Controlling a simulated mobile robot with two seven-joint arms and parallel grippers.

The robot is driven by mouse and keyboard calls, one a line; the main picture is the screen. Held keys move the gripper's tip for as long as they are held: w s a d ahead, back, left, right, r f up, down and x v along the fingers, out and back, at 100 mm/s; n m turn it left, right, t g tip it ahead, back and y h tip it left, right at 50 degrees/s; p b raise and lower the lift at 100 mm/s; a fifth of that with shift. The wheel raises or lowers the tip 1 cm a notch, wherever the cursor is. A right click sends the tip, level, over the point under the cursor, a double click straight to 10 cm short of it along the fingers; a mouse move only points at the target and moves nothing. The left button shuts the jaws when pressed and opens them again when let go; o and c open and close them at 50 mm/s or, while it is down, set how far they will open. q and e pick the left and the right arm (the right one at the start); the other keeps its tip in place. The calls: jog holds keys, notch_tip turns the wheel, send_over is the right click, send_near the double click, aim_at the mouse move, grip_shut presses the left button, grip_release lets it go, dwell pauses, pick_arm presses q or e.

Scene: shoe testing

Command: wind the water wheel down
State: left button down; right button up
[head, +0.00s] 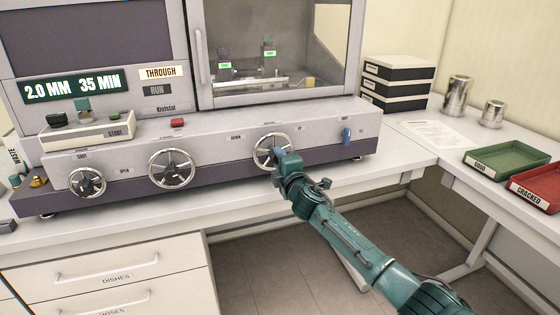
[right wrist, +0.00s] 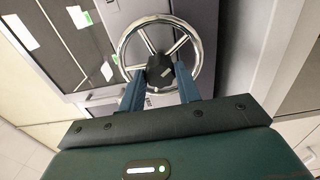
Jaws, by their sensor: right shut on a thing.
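A silver spoked hand wheel (head: 262,149) sits on the front of the grey machine, at the right of three wheels. A DOWN label (head: 236,138) is to its left and an UP label to its right. My right gripper (head: 278,155) reaches it from the lower right and hides part of it. In the right wrist view, the two fingers (right wrist: 160,82) are shut on the wheel's dark hub (right wrist: 159,68), with rim and spokes around them. My left gripper is not in view.
Two more wheels (head: 172,168) (head: 87,182) are to the left on the machine (head: 210,140). A display reads 2.0 MM 35 MIN. A green tray (head: 510,158), a red tray (head: 540,185) and metal cups stand on the right bench. Drawers are below left.

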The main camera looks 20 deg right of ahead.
jog(key=o, duration=1)
jog(key=s, duration=1.3)
jog(key=shift+s+d, duration=0.1)
jog(key=shift+d, duration=0.15)
